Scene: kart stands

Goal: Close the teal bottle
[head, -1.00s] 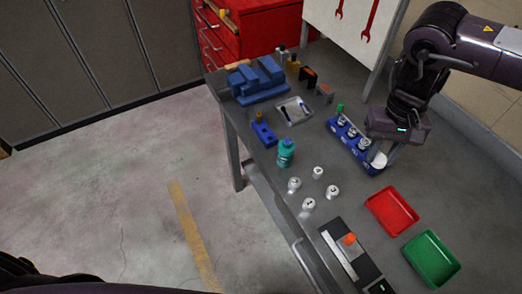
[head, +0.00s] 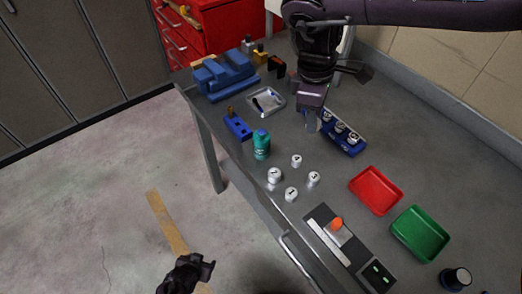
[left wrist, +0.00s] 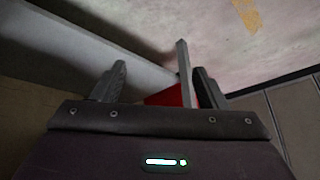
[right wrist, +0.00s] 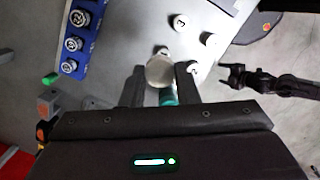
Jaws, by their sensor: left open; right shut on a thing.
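The teal bottle (head: 262,147) stands upright near the front edge of the grey bench; its top looks blue, and I cannot tell whether it is open. Part of it shows behind the fingers in the right wrist view (right wrist: 168,97). My right gripper (head: 312,125) is above the bench beside the blue rack, to the right of the bottle and apart from it. It is shut on a round white lid-like thing (right wrist: 160,72). My left gripper (head: 208,270) is open and empty in front of the bench, over the floor; its fingers also show in the left wrist view (left wrist: 155,88).
Several white numbered pieces (head: 274,175) stand in front of the bottle. The blue rack (head: 345,140) holds metal pieces. A blue block (head: 237,126), silver tray (head: 267,101), blue vise (head: 225,75), red tray (head: 376,191), green tray (head: 420,233) and button panel (head: 335,237) surround it.

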